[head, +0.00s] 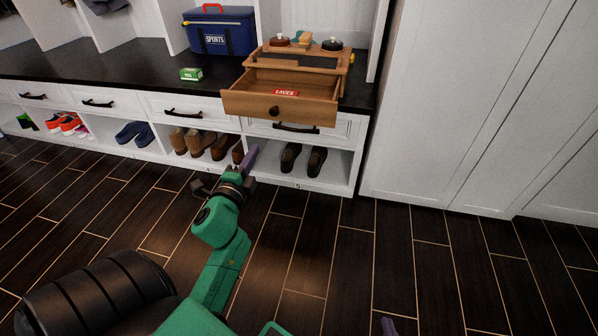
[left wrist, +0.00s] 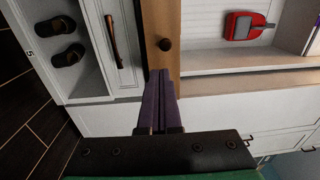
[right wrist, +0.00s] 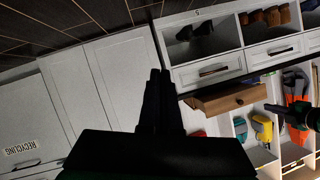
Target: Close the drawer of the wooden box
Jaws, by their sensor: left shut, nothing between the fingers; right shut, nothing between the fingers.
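The wooden box (head: 345,66) sits on the dark bench top. Its drawer (head: 250,102) is pulled out past the bench edge, with a round dark knob (head: 274,111) on the front and a red "LACES" packet (head: 285,92) inside. My left gripper (head: 252,152) is shut and empty, below and left of the drawer front. In the left wrist view its fingertips (left wrist: 160,74) overlap the drawer front near the knob (left wrist: 165,44); contact cannot be told. My right gripper (right wrist: 160,72) is shut and empty; the drawer (right wrist: 230,100) shows beyond it. Only a fingertip (head: 388,326) shows in the head view.
Bench drawers with dark handles (head: 296,128) and shoe cubbies (head: 290,157) lie below. A tall white cabinet (head: 430,110) stands right. The floor in front is clear.

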